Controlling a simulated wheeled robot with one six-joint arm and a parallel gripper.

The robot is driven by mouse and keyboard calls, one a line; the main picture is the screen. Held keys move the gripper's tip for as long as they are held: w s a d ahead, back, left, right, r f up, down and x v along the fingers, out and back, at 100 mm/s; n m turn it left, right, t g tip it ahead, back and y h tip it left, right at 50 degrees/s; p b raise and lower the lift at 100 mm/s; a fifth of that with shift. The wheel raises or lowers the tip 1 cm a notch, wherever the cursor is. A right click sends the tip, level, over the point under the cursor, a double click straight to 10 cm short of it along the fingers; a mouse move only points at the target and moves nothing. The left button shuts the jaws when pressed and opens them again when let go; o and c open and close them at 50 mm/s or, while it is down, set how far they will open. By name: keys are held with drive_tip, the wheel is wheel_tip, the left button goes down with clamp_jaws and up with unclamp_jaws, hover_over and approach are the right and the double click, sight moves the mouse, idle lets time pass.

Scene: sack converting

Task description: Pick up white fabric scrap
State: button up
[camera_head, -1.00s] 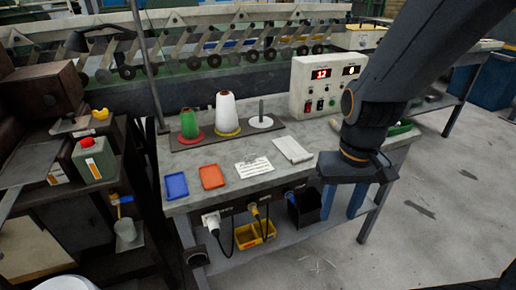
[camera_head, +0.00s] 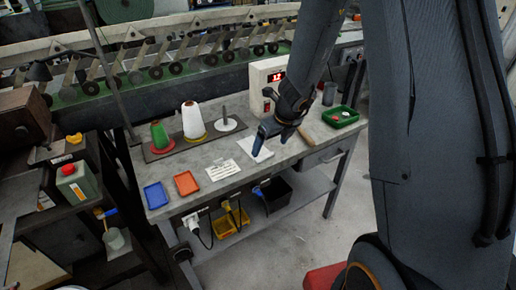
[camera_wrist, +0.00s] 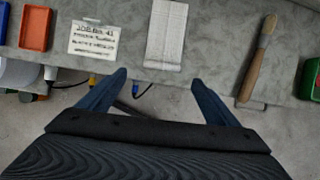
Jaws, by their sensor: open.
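The white fabric scrap (camera_head: 254,149) is a pale, flat, lined rectangle on the grey workbench. In the wrist view it (camera_wrist: 167,35) lies near the bench's front edge, beyond my fingertips and roughly in line with the gap between them. My gripper (camera_head: 274,142) is open and empty, with its blue fingers spread. In the head view the fingers overlap part of the scrap. In the wrist view my gripper (camera_wrist: 159,80) points toward the bench, with the floor showing between the fingers. I cannot tell its exact height above the bench.
A printed card (camera_wrist: 95,40) lies left of the scrap, then an orange tray (camera_head: 187,183) and blue tray (camera_head: 157,194). A wooden-handled brush (camera_wrist: 257,62) lies right, before a green tray (camera_head: 340,117). Thread cones (camera_head: 194,121) and a control box (camera_head: 270,75) stand behind.

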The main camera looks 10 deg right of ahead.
sight(265, 156)
drive_tip(key=b+x, duration=0.1)
drive_tip(key=x, duration=0.2)
drive_tip(key=b+x, duration=0.1)
drive_tip(key=x, duration=0.3)
drive_tip(key=shift+w+d+f+b, duration=0.2)
drive_tip(key=shift+f+b, duration=0.1)
drive_tip(key=shift+b, duration=0.1)
drive_tip(key=shift+c, duration=0.2)
drive_tip(key=c, duration=1.1)
